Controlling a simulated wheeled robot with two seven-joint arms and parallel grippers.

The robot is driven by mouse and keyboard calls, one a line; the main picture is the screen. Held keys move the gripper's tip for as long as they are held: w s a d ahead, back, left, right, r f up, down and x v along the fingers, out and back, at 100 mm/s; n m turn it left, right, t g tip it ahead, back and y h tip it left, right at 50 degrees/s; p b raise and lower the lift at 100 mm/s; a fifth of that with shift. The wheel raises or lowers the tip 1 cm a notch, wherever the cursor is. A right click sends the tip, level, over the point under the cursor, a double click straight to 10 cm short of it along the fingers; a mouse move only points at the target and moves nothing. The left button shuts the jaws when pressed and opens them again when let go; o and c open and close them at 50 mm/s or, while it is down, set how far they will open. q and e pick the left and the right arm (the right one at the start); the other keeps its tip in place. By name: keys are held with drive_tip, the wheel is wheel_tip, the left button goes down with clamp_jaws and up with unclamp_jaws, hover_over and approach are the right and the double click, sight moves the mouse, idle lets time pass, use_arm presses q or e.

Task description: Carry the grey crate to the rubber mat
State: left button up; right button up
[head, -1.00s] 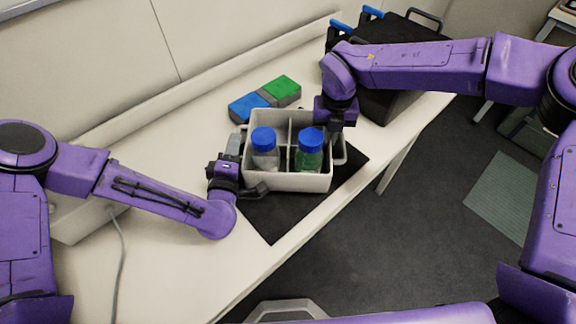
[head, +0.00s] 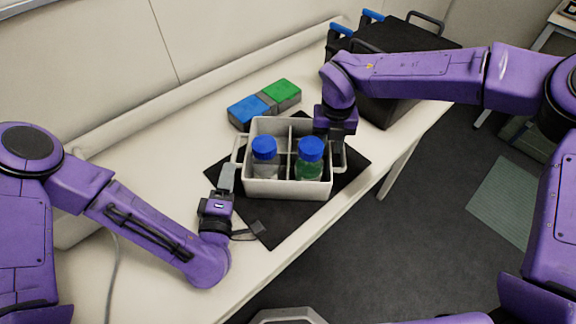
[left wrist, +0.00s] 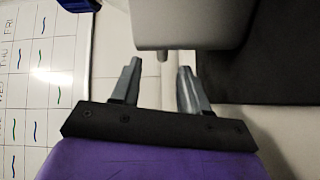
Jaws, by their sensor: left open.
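The grey crate (head: 288,188) stands upright on the black rubber mat (head: 270,222), within its edges. It holds a clear bottle (head: 265,160) and a green-filled bottle (head: 310,162), both blue-capped. My left gripper (head: 243,203) is open and empty beside the crate's left end, apart from the left handle (head: 237,149). In the left wrist view, the open fingers (left wrist: 160,80) have nothing between them, and the crate's underside edge is just beyond. My right gripper (head: 338,155) points down at the crate's right handle; whether its fingers are closed there is hidden.
A blue, grey and green block (head: 265,103) lies behind the crate. A black box (head: 395,100) with handles stands at the back right. The table's front edge runs close to the mat.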

use_arm(q)
drive_tip(key=s, duration=0.4)
drive_tip(key=shift+s+a, duration=0.25)
use_arm(e)
wheel_tip(320, 180, up, 12)
idle(0.3)
